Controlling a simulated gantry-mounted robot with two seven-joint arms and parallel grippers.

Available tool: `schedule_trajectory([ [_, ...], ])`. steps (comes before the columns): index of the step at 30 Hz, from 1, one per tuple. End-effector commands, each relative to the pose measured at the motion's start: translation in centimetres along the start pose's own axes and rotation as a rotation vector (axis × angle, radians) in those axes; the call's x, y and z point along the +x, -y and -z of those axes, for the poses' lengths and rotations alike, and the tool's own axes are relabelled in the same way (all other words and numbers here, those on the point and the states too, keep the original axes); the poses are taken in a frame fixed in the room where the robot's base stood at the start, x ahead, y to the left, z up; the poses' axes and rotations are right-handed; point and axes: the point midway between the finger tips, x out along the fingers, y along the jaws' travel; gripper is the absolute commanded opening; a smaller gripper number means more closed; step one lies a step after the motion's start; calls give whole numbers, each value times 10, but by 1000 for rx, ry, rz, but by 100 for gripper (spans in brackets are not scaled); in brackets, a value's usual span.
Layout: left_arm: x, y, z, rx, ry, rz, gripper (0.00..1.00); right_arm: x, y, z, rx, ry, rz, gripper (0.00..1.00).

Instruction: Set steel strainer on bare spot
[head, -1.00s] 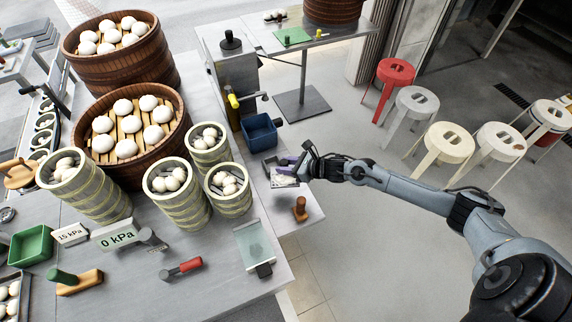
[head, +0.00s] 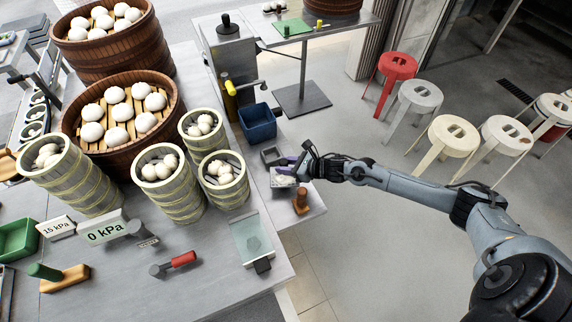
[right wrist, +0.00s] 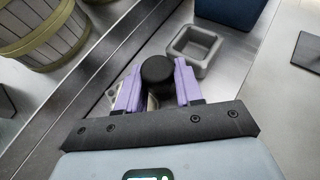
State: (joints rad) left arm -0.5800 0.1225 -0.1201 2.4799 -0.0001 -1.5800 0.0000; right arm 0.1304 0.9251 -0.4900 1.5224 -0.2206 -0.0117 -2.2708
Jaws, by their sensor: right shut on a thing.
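My right gripper (head: 287,166) is over the low steel side shelf at the right edge of the worktop. Its purple fingers (right wrist: 158,88) are shut on a black round handle (right wrist: 157,70) in the right wrist view. A flat steel piece with small holes, which looks like the steel strainer (right wrist: 113,88), shows partly below the fingers; it also shows under the gripper in the head view (head: 284,182). Most of it is hidden by the fingers and handle. I cannot tell whether it touches the shelf. My left gripper is not in view.
A small square grey dish (right wrist: 193,47) sits just beyond the gripper, near a blue bin (head: 257,122). A brown wooden-handled tool (head: 301,201) stands close in front. Bamboo steamers of buns (head: 222,180) stand to the left. Bare shelf shows around the gripper.

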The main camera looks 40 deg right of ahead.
Motion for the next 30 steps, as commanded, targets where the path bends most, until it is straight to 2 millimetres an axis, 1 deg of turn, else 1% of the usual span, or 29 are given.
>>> schedule_trajectory([
  [16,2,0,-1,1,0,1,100,1,1,1,0,2,1,0],
  [30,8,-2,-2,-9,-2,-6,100,4,1,7,0,2,1,0],
])
